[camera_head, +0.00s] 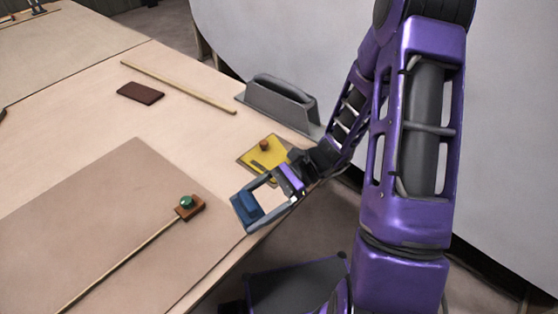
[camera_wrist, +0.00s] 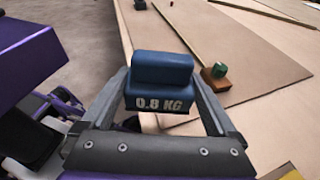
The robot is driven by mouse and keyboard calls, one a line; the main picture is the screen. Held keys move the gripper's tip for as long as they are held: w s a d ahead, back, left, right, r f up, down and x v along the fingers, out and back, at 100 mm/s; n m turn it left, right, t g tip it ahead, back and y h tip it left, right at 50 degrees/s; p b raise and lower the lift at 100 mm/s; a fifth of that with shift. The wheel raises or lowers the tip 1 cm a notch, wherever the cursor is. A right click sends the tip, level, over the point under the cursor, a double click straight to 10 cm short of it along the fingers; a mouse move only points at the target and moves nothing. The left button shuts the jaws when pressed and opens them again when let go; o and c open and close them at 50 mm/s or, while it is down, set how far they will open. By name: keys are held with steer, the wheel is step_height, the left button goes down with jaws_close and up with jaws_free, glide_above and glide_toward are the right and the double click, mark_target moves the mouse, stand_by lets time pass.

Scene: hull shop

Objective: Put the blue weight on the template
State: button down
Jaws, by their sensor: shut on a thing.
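The blue weight (camera_head: 247,206), a stepped block marked "0.8 KG", is between the fingertips of my gripper (camera_head: 252,211). My gripper is shut on it. In the wrist view the weight (camera_wrist: 161,75) is upright between both fingers (camera_wrist: 163,92), with its label facing the camera. It appears near the table's right edge; its height above the surface is hard to tell. I cannot tell for sure which of these is the template.
A brown block with a green knob (camera_head: 188,204) sits on the sheet beside a long thin strip (camera_head: 120,264). A grey handled block (camera_head: 280,102), a dark red block (camera_head: 140,93) and another strip (camera_head: 180,88) lie farther back. Bare table (camera_head: 190,130) lies between them.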

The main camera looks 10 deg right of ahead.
steer(key=w+r+m+t, duration=0.1)
steer(key=w+m+t, duration=0.35)
steer(key=w, duration=0.25)
steer(key=r+m+t+h, duration=0.2)
steer(key=m+t+h, duration=0.3)
steer(key=m+t, duration=0.55)
glide_above(279, 161)
steer(key=n, duration=0.1)
steer(key=shift+t, duration=0.5)
steer(key=shift+w+f+b, duration=0.1)
steer(key=shift+f+b, duration=1)
steer(key=shift+f, duration=3.75)
steer(key=shift+f, duration=0.15)
jaws_free()
